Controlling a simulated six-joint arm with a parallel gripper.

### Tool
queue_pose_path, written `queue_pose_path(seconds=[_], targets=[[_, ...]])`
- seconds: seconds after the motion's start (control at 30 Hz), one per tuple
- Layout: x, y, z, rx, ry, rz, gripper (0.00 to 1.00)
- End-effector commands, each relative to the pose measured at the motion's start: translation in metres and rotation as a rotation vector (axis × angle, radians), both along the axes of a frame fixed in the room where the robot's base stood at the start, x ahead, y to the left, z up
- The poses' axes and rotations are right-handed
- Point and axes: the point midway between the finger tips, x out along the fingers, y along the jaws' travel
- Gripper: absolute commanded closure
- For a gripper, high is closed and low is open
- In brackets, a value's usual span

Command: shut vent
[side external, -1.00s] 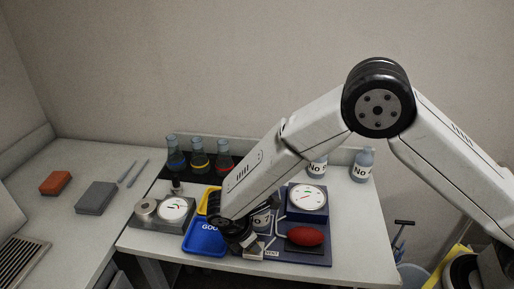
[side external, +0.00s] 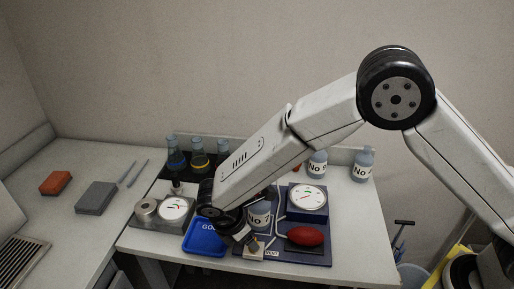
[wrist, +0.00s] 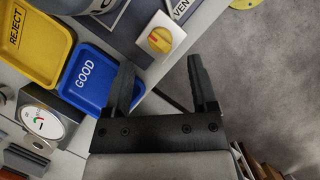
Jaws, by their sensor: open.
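The vent knob (wrist: 159,40) is yellow-orange on a small white square plate, beside a label reading "VEN" in the wrist view (wrist: 181,8). In the side view the white vent block (side external: 254,254) sits at the front edge of the dark blue board, next to its label (side external: 271,253). My gripper (wrist: 162,78) is open and empty, its two black fingers pointing toward the knob, which lies beyond and between the tips. In the side view my gripper (side external: 246,239) is just above the vent block. I cannot tell the knob's exact turn, nor whether a finger touches it.
The blue GOOD tray (side external: 205,238) is left of the gripper, and the yellow REJECT tray (wrist: 36,35) shows beyond it. On the board (side external: 318,262) stand a labelled bottle (side external: 260,214), a gauge (side external: 308,198) and a red bulb (side external: 305,236). Flasks (side external: 199,155) stand behind.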

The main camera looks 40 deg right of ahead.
Motion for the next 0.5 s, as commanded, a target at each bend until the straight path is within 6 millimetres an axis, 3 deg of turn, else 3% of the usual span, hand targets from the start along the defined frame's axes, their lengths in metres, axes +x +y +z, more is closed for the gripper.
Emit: queue_pose_path(seconds=[0.23,0.5], targets=[[0.000,0.012,0.028,0.001,-0.002,0.003,0.26],[0.000,0.015,0.036,0.001,-0.001,0.001,0.26]])
